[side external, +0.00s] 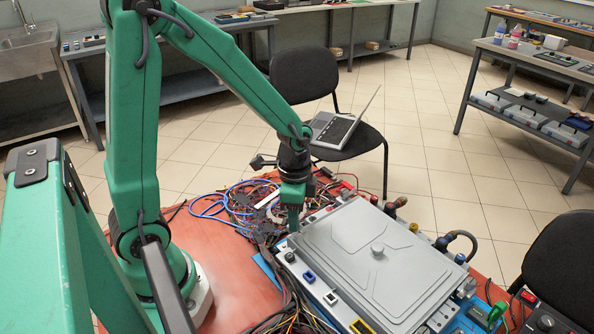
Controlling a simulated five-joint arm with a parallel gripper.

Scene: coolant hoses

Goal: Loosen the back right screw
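My gripper (293,222) points straight down at the unit's upper-left corner in the side external view. Its fingertips are small and partly lost against the unit's edge, so I cannot tell whether they touch anything or are open. I cannot make out the back right screw. Hose fittings (398,204) stand along the unit's far side, and a black looped hose (463,237) is at its right end.
Blue and dark cables (235,203) lie tangled left of the unit. More wires run along its front edge. A chair (330,110) with a laptop (337,128) stands behind the table. The red table (215,262) is bare near my base.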

